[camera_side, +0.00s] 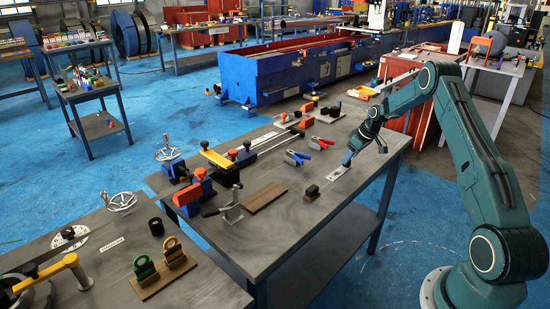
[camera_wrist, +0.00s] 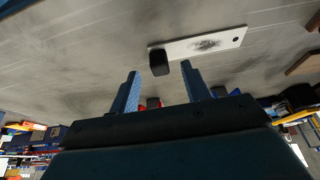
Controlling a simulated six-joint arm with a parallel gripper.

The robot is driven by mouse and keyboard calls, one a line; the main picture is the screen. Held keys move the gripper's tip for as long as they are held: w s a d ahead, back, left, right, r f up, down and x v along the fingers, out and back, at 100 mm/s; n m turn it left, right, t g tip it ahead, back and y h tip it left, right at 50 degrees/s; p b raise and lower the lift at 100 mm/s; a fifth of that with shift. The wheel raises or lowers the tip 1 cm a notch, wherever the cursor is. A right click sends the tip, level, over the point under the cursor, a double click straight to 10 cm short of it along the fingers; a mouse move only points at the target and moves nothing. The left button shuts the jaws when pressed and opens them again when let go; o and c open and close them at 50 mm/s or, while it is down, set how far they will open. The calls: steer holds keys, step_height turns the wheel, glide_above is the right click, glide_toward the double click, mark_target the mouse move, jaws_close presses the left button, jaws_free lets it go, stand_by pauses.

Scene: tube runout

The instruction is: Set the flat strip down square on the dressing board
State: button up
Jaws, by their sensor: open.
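A pale flat strip (camera_side: 340,173) lies on the grey bench near its right edge. In the wrist view the strip (camera_wrist: 218,40) shows a dark smudge and a round hole near its right end. A small black block (camera_wrist: 159,63) stands at its left end; I cannot tell whether it is fixed to it. My gripper (camera_side: 348,160) is low over the strip, open, with the block showing between the fingers (camera_wrist: 160,74); contact cannot be told. A flat brown board (camera_side: 266,197), apparently the dressing board, lies farther left on the bench with its top bare.
A grey clamp (camera_side: 232,204) stands just left of the board. Red-handled (camera_side: 297,157) and blue-handled (camera_side: 321,142) tools lie behind. The bench front (camera_side: 300,225) is clear.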

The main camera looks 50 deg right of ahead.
steer(key=shift+x, duration=1.2)
jaws_close()
steer(key=shift+r, duration=0.15)
step_height(320, 180, up, 20)
stand_by(0.3)
stand_by(0.4)
